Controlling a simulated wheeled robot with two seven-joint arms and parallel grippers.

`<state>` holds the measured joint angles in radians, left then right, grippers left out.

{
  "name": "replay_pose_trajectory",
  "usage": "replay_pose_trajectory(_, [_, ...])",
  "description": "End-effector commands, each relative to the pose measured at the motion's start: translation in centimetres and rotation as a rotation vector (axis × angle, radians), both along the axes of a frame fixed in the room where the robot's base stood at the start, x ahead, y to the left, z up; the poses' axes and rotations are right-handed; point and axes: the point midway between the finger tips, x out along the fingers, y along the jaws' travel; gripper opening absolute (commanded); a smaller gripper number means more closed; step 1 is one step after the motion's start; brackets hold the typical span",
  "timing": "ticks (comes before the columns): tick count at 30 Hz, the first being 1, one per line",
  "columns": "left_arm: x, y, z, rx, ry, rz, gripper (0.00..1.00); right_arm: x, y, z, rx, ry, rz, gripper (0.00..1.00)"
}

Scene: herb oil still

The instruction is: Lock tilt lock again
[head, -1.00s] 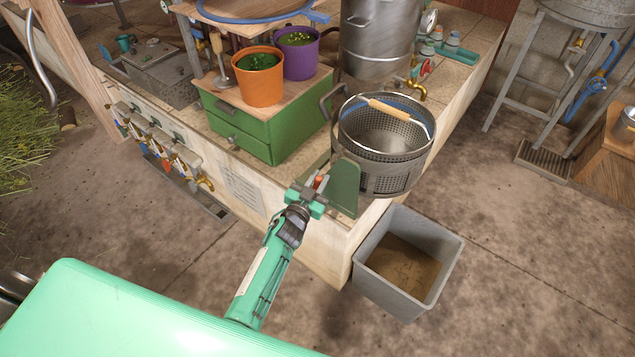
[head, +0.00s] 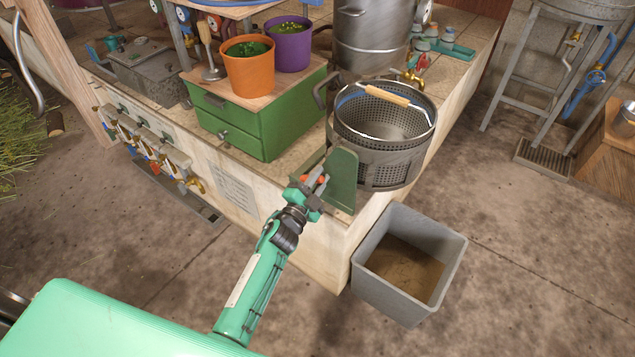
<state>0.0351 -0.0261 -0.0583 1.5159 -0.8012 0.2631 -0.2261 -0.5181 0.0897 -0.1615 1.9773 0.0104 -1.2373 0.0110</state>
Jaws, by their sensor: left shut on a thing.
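A perforated metal basket (head: 372,165) with a wooden-gripped wire handle (head: 385,95) hangs upright beside a green bracket plate (head: 343,180) at the bench corner. The tilt lock, a small lever with red-orange parts (head: 322,179), is at the near left face of this plate. My left gripper (head: 313,186) is shut on the tilt lock, close against the plate. The fingers hide much of the lever, so its exact setting is hard to tell. My right gripper is not in view.
A grey bin (head: 360,285) with brown contents stands on the floor below the basket. A green drawer box (head: 285,125) with an orange pot (head: 249,75) and a purple pot (head: 292,50) stands left of the basket. A steel pot (head: 370,45) is behind.

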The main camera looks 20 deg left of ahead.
Motion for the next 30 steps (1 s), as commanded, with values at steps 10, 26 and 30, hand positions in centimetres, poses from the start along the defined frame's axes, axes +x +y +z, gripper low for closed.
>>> replay_pose_trajectory(10, [-0.1, -0.3, -1.3, 0.300, -0.107, -0.001, 0.00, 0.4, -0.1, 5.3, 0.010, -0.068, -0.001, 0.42])
replay_pose_trajectory(26, [-0.2, -0.4, -1.8, 0.556, -0.198, -0.001, 0.00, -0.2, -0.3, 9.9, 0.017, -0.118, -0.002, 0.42])
replay_pose_trajectory(30, [-0.2, -0.4, -1.9, 0.575, -0.205, -0.001, 0.00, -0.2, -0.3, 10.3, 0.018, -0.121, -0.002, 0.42])
